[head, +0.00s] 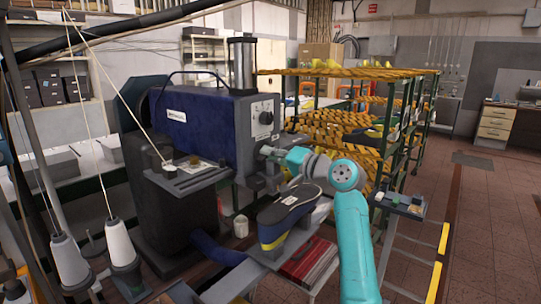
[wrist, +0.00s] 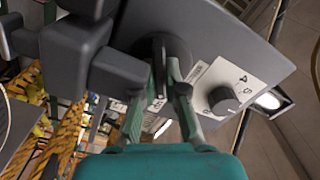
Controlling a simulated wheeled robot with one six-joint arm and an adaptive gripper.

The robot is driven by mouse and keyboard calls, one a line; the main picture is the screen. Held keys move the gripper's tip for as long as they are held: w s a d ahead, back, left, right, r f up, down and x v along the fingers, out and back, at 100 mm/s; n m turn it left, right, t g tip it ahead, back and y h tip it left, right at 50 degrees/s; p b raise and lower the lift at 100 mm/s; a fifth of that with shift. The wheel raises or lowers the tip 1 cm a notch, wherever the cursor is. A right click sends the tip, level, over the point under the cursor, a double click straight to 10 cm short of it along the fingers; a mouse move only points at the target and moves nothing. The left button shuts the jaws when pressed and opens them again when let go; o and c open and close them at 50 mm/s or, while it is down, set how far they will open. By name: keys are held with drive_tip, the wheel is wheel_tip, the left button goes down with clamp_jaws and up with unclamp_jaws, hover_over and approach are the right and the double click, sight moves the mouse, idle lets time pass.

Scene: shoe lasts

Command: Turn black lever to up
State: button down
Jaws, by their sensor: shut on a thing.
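The blue stitching machine (head: 200,120) stands in the middle of the head view, with a grey control face (head: 262,125) at its right end. My gripper (head: 268,152) reaches this face from the right, below the round knob. In the wrist view my gripper (wrist: 164,80) has its two fingers closed around the black lever (wrist: 159,72), which sticks out from a dark round hub (wrist: 172,55). The lever points roughly along the fingers in that view. In the head view the lever is hidden or too small to tell.
A black dial knob (wrist: 223,100) sits close beside my right finger in the wrist view. Dark machine blocks (wrist: 118,70) are close on the left.

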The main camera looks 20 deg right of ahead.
drive_tip(key=shift+f+n, duration=0.1)
drive_tip(key=shift+n, duration=0.6)
drive_tip(key=c, duration=1.2)
unclamp_jaws()
drive_tip(key=shift+d, duration=0.1)
drive_tip(key=shift+s+d, duration=0.15)
drive_tip(key=shift+s, duration=0.05)
drive_tip(key=shift+v, duration=3.7)
drive_tip(key=shift+s, duration=0.15)
